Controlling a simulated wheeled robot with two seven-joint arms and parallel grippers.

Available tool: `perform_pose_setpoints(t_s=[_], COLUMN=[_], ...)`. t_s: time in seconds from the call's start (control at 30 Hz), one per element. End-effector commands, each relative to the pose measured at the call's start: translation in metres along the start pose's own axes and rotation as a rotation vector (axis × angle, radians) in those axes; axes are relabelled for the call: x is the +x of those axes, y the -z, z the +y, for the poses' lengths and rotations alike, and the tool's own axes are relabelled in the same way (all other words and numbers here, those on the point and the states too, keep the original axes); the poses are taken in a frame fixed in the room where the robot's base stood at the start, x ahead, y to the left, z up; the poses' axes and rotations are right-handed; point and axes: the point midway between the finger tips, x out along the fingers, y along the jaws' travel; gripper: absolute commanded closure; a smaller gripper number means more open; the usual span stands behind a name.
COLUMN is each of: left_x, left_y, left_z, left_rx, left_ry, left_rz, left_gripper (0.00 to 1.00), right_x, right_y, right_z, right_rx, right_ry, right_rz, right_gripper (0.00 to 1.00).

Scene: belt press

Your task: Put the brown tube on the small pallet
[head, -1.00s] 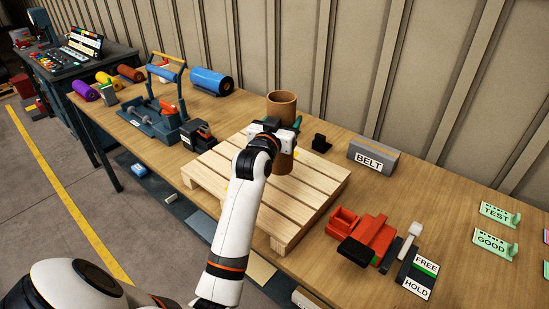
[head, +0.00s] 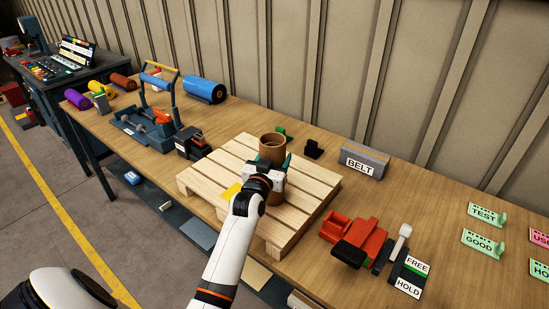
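The brown tube (head: 272,146) is an upright hollow cylinder over the middle-right of the small pallet (head: 313,199), which is made of pale wooden slats. Its lower end appears to rest on the slats, though my gripper hides part of the tube and I cannot see full contact. My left gripper (head: 275,161) is at the tube's near side, with a teal finger beside its right edge. The other finger is mostly hidden, so I cannot tell whether they squeeze the tube. My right gripper is out of view.
A yellow patch (head: 231,190) lies on the pallet's left part. A grey BELT block (head: 364,161) and small black stand (head: 314,149) are behind. A red tool (head: 360,243) and FREE/HOLD board (head: 411,277) stand right. A dark clamp machine (head: 150,122) is left.

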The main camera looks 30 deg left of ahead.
Motion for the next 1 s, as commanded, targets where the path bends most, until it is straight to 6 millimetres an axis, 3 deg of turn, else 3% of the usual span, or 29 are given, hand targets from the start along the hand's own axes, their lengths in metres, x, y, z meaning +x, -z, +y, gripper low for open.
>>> perform_pose_setpoints(t_s=[0.03, 0.07, 0.2, 0.57, 1.0], left_x=[0.000, 0.000, 0.000, -0.004, -0.089], left_y=[0.001, 0.003, 0.002, 0.000, 0.002], left_z=[0.000, 0.000, 0.000, 0.000, 0.000], left_rx=[0.001, 0.001, 0.001, 0.000, 0.000], left_ry=[0.000, 0.000, 0.000, 0.000, 0.000], left_rz=[-0.002, 0.000, 0.000, 0.000, 0.001], left_gripper=[0.70, 0.36, 0.16, 0.16, 0.16], right_x=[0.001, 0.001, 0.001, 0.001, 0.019], right_y=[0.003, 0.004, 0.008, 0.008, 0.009], right_z=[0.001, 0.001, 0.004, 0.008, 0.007], right_rx=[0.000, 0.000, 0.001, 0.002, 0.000], right_ry=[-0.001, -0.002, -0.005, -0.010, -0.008], right_rz=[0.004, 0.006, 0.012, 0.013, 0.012], right_gripper=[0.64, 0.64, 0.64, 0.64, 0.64])
